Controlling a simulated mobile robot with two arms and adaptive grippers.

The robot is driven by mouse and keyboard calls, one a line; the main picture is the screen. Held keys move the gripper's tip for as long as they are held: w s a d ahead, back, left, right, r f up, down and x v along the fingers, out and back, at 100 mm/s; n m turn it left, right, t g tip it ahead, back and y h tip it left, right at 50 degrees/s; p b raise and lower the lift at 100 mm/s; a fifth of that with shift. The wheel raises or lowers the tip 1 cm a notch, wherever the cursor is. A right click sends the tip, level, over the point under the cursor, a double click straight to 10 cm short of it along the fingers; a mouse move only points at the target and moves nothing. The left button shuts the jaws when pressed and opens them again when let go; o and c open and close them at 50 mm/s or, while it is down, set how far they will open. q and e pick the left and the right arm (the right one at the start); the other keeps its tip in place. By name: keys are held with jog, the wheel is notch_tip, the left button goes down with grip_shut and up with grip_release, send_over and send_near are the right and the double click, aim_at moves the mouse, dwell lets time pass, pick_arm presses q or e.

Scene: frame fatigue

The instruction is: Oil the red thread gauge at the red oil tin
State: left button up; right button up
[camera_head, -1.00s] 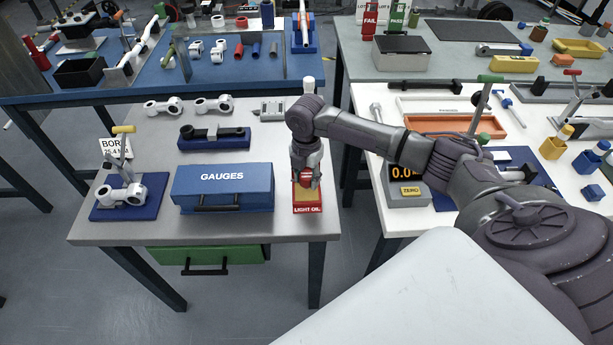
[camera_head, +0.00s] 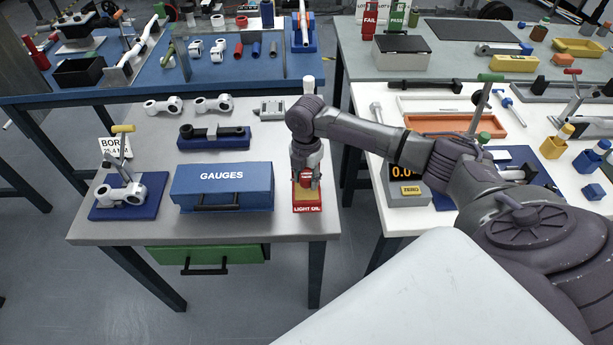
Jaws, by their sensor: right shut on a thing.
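The red oil tin (camera_head: 307,209), marked LIGHT OIL, stands at the right front of the grey table, with a yellowish patch showing inside its red rim. My right gripper (camera_head: 306,180) points down over the tin and is shut on the red thread gauge (camera_head: 304,177). Only a small red part of the gauge shows between the fingers, and the rest is hidden. I cannot tell whether the gauge touches the patch. My left gripper is not in view.
A blue GAUGES box (camera_head: 223,179) stands just left of the tin. A blue fixture (camera_head: 129,196) with white parts is at the table's left, and a dark part on a blue base (camera_head: 214,138) lies behind. A white table (camera_head: 408,217) with a zeroing readout stands to the right.

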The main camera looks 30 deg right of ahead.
aim_at(306, 176)
jog(key=shift+f, duration=0.4)
jog(key=shift+f, duration=0.15)
dwell(2.0)
notch_tip(306, 176, up, 7)
jog(key=p, duration=0.8)
dwell(0.4)
jog(key=shift+a, duration=0.1)
dwell(0.3)
